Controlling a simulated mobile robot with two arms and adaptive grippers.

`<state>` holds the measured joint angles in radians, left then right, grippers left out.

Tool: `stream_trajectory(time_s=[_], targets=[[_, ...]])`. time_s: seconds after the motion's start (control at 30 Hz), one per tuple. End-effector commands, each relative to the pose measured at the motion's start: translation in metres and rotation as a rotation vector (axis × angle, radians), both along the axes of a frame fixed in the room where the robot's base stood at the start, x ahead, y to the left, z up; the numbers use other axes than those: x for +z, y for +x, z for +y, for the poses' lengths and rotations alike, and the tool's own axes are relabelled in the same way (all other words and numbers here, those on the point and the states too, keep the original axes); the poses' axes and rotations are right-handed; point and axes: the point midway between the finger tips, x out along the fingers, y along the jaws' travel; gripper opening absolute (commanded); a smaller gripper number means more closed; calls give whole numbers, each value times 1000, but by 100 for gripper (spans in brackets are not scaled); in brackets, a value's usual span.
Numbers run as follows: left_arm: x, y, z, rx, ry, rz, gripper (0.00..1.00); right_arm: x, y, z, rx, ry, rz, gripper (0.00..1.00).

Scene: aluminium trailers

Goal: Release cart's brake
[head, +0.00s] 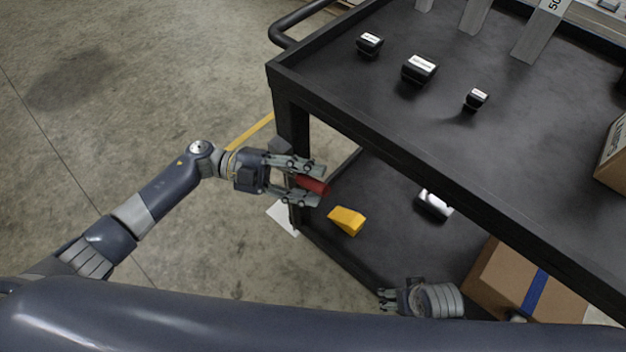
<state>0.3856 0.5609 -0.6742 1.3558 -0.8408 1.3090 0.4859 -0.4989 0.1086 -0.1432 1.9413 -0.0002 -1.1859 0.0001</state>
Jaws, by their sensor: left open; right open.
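The black two-level cart (380,127) fills the right side of the head view. A short red handle (313,185) shows near its left corner post and may be the brake lever; its mounting is hidden. My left gripper (318,184) is open at that corner, one finger above and one below the red handle. I cannot tell whether the fingers touch it. My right gripper (386,299) is low in front of the lower shelf, open and empty, with its fingers pointing left.
A yellow wedge (347,221) and a dark box with a white top (434,204) are on the lower shelf. A cardboard box with blue tape (520,284) stands at lower right. Several small black boxes (420,69) sit on the top shelf. The floor at left is clear.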

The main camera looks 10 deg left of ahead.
Motion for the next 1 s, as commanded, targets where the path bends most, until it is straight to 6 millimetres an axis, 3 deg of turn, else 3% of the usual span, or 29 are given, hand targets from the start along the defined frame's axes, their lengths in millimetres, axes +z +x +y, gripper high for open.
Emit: stream_trajectory(time_s=[0.4,0.6,1.0], targets=[[0,-2,-10,1,-1,0,41,-2,0,1,0,1,-1,74],[0,-2,-9,1,-1,0,0,-2,0,1,0,1,-1,74],[5,0,-7,0,-42,30,0,2,-1,0,-1,-1,5,74]])
